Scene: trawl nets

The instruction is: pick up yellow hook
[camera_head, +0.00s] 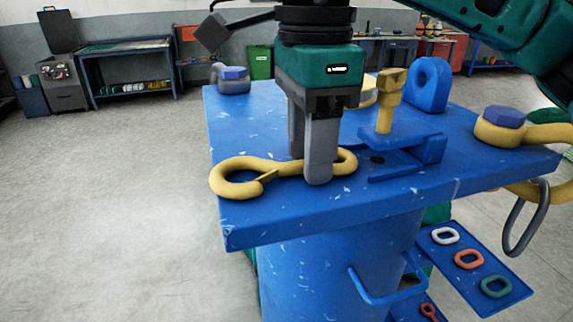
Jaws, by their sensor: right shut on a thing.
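The yellow hook (222,179) lies near the front left of the blue table top (300,213). Its open curved end points left and its eye end is at the right. My right gripper (308,168) points straight down over the hook's right part, with its fingers shut on it. The fingers hide part of the shank and eye. The hook appears to rest on, or be very close to, the table top; I cannot tell which. My left gripper is not in view.
A grey piece with a blue cap (234,80) sits at the back left. A lower shelf (468,240) holds coloured links.

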